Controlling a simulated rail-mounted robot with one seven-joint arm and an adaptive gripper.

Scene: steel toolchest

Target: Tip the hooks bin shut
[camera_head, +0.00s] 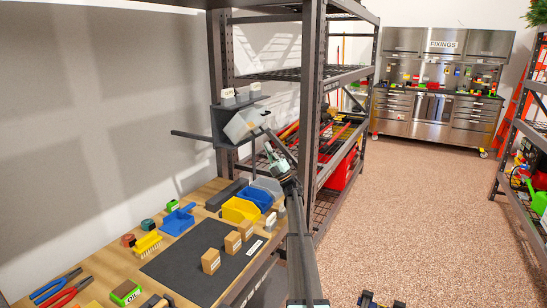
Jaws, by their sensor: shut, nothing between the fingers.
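A grey tip-out bin rack (216,122) is mounted at the shelf's left post, above the bench. One clear bin (240,124) in it is tipped forward and open. Its label is too small to read, so I cannot tell from lettering that it is the hooks bin. My gripper (267,132) is shut and empty, at the right front side of the tipped bin. I cannot tell whether it touches the bin. Two smaller bins (228,97) and (255,90) sit upright in the row above.
The wooden bench (75,258) below holds a dark mat (190,272) with several small boxes, a blue bin (258,198), a yellow bin (240,210) and hand tools. A shelf post (313,90) stands right of my gripper. Open floor (420,220) lies to the right.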

